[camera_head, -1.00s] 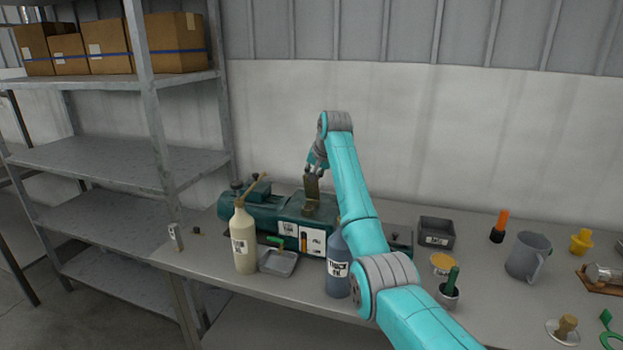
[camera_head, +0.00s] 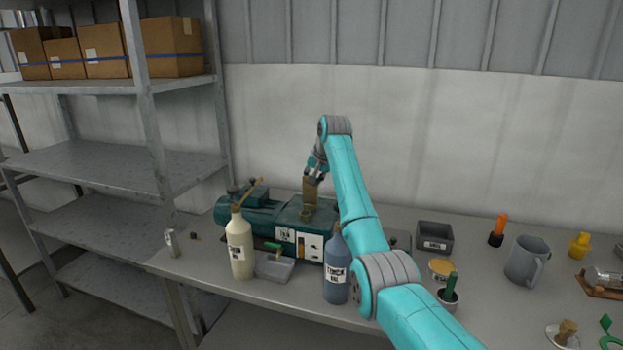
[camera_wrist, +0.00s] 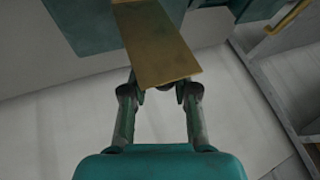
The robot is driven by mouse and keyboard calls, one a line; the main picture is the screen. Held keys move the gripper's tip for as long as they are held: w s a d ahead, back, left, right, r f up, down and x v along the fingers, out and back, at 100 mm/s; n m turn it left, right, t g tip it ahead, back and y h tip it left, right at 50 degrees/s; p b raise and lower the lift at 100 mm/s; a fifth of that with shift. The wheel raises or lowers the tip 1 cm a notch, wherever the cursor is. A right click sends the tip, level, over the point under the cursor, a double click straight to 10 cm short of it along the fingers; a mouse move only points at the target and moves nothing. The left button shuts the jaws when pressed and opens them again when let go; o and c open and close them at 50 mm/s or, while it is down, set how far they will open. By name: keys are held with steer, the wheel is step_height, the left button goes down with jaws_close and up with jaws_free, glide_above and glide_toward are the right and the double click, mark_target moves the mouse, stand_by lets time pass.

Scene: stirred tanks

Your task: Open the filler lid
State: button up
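The green machine (camera_head: 262,215) lies on the bench against the wall, with white labels on its front. Its filler lid (camera_head: 310,192) is a brass-coloured flap that stands raised, roughly upright, on top of the housing. A small brass-coloured filler part (camera_head: 305,216) shows at the foot of the flap. My gripper (camera_head: 315,179) is at the flap's upper edge, with its fingers apart. In the wrist view the lid (camera_wrist: 156,42) reaches in from the top and covers part of the fingertips of my gripper (camera_wrist: 160,88). Whether they touch it is hidden.
A cream bottle (camera_head: 241,245), a grey tray (camera_head: 273,267) and a dark blue bottle (camera_head: 336,268) stand in front of the machine. A grey bin (camera_head: 435,237), a jug (camera_head: 527,258) and small items are at right. A metal shelf (camera_head: 130,165) stands left.

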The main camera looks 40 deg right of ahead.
steer(key=shift+o, duration=0.6)
steer(key=shift+d, duration=0.1)
steer(key=v, duration=1.2)
